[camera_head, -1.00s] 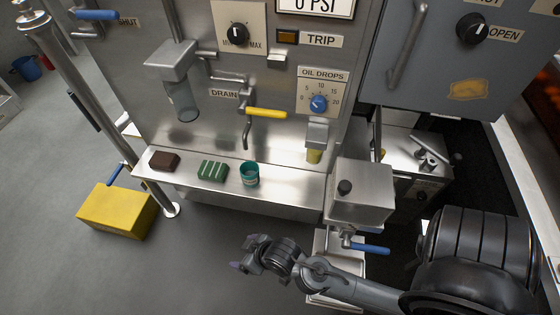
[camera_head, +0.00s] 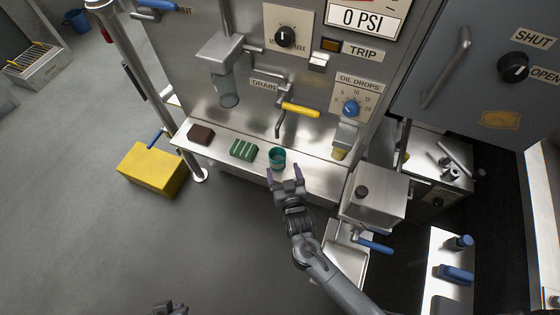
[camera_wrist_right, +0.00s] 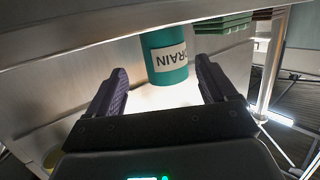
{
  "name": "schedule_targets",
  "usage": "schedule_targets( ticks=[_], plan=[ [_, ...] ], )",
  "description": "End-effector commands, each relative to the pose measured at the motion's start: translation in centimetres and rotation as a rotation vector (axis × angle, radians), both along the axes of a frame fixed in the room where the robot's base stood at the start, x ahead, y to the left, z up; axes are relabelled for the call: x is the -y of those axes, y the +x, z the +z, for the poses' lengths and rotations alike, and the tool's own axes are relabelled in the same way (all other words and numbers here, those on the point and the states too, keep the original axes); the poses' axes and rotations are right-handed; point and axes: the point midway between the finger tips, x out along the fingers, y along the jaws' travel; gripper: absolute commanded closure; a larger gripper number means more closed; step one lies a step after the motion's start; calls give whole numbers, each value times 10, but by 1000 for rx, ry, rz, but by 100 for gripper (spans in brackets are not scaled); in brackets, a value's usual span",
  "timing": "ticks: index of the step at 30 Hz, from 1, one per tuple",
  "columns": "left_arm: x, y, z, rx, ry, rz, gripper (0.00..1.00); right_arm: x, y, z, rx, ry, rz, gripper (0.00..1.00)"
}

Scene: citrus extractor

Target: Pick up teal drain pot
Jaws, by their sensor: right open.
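The teal drain pot (camera_head: 277,158) stands upright on the steel shelf (camera_head: 316,176), near its front edge. My right gripper (camera_head: 285,174) is open and empty, just in front of the pot. Its purple-padded fingers (camera_wrist_right: 162,82) are spread on either side of the view, and I see no contact with the pot. A dark piece at the bottom edge appears to be my left gripper (camera_head: 170,309), mostly cut off.
A green ribbed block (camera_head: 243,150) and a brown block (camera_head: 201,134) lie left of the pot on the shelf. A yellow drain lever (camera_head: 300,109) is above it. A steel box (camera_head: 374,195) stands to the right. The floor in front is clear.

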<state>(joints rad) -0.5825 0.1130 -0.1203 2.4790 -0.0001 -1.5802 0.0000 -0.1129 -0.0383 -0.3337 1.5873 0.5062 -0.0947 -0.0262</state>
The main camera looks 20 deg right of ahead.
Motion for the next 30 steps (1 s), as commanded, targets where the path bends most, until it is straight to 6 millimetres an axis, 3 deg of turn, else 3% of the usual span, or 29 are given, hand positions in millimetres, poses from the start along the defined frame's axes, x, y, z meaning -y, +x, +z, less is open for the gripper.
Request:
schedule_targets(
  ticks=[8,20,30],
  plan=[
    [0,0,-11,0,2,-2,100,2,16,-4,0,0,0,15],
    [-3,1,-44,3,13,-8,100,4,59,-8,-1,0,0,15],
    [-2,1,-43,3,10,-6,100,5,64,-7,-2,0,0,15]
  ],
)
